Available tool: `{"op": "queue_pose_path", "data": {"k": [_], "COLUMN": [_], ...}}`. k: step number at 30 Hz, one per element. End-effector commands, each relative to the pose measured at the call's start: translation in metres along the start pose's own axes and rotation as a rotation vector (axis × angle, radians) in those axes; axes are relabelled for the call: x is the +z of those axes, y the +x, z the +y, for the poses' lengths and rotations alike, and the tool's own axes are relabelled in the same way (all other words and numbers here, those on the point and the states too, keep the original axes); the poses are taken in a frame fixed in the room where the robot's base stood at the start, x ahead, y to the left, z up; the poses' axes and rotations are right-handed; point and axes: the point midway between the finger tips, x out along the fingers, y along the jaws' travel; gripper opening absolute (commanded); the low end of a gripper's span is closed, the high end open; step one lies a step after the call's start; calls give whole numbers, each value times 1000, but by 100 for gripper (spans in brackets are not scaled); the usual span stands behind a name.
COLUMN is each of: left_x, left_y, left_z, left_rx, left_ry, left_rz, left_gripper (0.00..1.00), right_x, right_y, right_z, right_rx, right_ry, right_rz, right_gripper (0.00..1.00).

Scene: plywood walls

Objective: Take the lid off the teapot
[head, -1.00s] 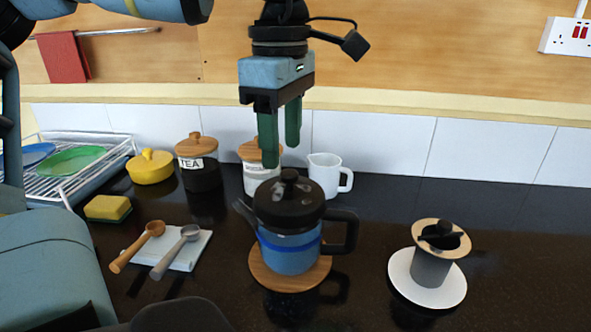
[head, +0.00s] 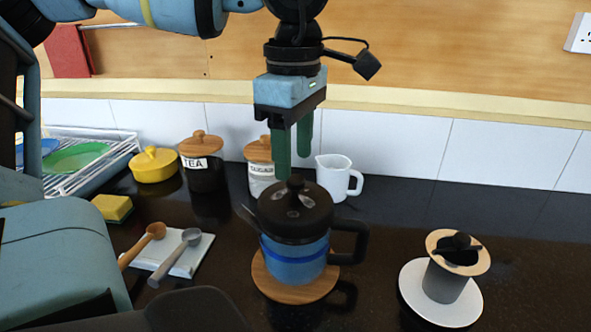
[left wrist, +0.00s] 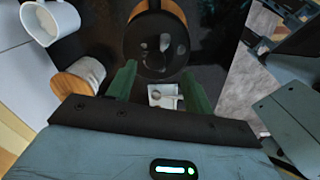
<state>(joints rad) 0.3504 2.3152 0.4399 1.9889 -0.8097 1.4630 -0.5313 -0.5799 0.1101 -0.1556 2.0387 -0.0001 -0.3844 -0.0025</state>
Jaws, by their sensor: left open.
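The teapot (head: 293,262) is blue with a darker blue band and a black spout and handle. It stands on a round wooden trivet (head: 267,282). Its black lid (head: 300,212) with a knob is seated on top. My left gripper (head: 292,165) is open, pointing down, its green fingertips just above and slightly behind the lid knob. In the left wrist view the lid (left wrist: 160,45) lies beyond the fingertips (left wrist: 161,80), with nothing between the fingers. My right gripper is not in view.
Behind the teapot stand a sugar jar (head: 262,180), a tea jar (head: 204,176) and a white jug (head: 334,178). A grey dripper (head: 443,283) on a white saucer (head: 412,290) stands right. Spoons (head: 175,258) lie left on a white rest. Counter between teapot and saucer is clear.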

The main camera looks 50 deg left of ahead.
Motion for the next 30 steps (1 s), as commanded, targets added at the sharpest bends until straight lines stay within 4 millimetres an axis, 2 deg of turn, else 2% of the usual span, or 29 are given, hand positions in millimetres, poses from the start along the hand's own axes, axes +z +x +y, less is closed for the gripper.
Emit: {"op": "queue_pose_path", "data": {"k": [10,20,30], "left_x": [0,0,0], "left_y": [44,50,49], "left_z": [6,6,6], "left_rx": [-3,-2,-2], "left_ry": [1,0,0], "left_rz": [2,1,0], "left_gripper": [52,52,7], "right_x": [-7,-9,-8], "right_y": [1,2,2], "right_z": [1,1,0], "right_rx": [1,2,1], "right_ry": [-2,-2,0], "right_rz": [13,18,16], "right_gripper": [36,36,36]}}
